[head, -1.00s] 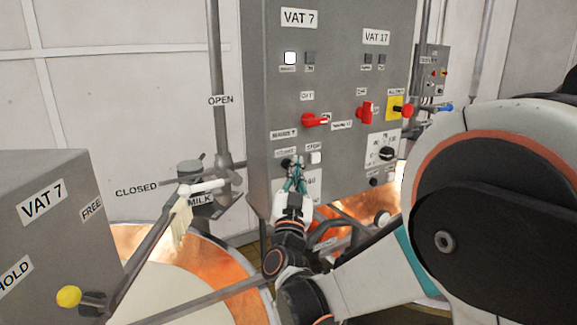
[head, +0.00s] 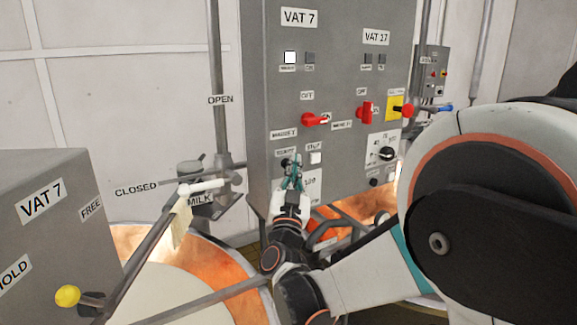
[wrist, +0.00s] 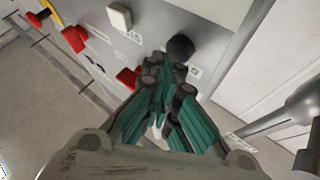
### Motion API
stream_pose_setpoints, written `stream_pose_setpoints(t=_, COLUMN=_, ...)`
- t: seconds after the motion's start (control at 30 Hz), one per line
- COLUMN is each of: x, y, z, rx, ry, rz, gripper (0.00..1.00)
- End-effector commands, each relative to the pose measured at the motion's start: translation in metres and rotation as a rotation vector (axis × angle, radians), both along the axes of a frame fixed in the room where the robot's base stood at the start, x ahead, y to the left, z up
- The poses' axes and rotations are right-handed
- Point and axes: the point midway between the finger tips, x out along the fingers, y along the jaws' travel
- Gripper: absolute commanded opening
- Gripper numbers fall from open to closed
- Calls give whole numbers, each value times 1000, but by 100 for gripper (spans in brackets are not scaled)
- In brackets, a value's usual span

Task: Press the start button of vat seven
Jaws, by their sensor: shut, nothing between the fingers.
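The grey control panel (head: 345,85) carries a VAT 7 label (head: 299,18) at its upper left. The black start button (head: 284,164) sits low on the panel under a START label (head: 286,153). It also shows in the wrist view (wrist: 181,46). A white stop button (head: 316,158) is to its right. My gripper (head: 292,168) is shut and empty, with its teal fingers pointing at the panel. Its fingertips (wrist: 166,66) are right by the black button and partly overlap it in the head view. I cannot tell whether they touch it.
A red switch (head: 316,120) is above the buttons, and a second one (head: 364,112) is under VAT 17. A white lamp (head: 290,57) looks lit. A milk valve handle (head: 205,187) and an open copper vat (head: 235,275) are left of my arm.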

Motion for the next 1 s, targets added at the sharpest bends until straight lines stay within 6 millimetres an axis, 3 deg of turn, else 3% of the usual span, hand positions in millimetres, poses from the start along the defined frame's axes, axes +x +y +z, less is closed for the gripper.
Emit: stream_pose_setpoints(t=1.0, x=7, y=5, z=0, rx=0, ry=0, rz=0, gripper=0)
